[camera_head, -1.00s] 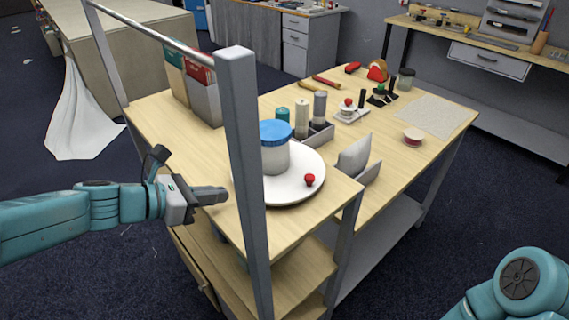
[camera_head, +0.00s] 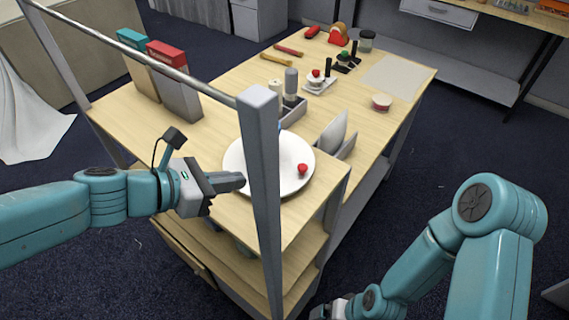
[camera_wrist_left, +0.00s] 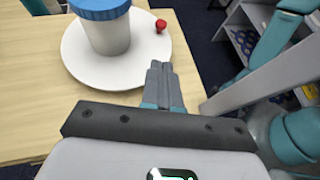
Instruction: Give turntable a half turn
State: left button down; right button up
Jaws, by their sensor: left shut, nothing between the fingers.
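The turntable (camera_head: 237,160) is a round white disc on the near end of the wooden table. A red knob (camera_head: 302,169) stands near its right edge, and also shows in the wrist view (camera_wrist_left: 161,26). A white jar with a blue lid (camera_wrist_left: 108,32) stands on the disc in the wrist view; in the head view the grey post hides nearly all of it. My left gripper (camera_head: 240,181) is shut and empty, its tips at the disc's near rim; the fingers (camera_wrist_left: 160,70) overlap the rim in the wrist view. I cannot tell whether they touch. My right gripper is barely visible at the bottom edge.
A grey post (camera_head: 263,190) and rail (camera_head: 130,52) stand at the table's near side. Beyond the disc are a grey caddy (camera_head: 291,110), a slanted grey holder (camera_head: 340,135), and binders (camera_head: 175,80) at left. A small round tub (camera_head: 381,102) sits at right.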

pick_arm(q)
jog(key=b, duration=0.2)
send_near(298, 170)
jog(key=shift+w+d+f, duration=0.25)
jog(key=shift+d+f, duration=0.3)
jog(key=shift+f, duration=0.05)
jog(key=shift+w+d+f, duration=0.25)
jog(key=shift+d+f, duration=0.3)
jog(key=shift+f, duration=0.05)
jog(key=shift+w+d+f+p, duration=0.2)
jog(key=shift+w+d+p, duration=0.15)
jog(key=shift+w+d, duration=0.85)
jog(key=shift+d, duration=0.15)
jog(key=shift+f, duration=0.1)
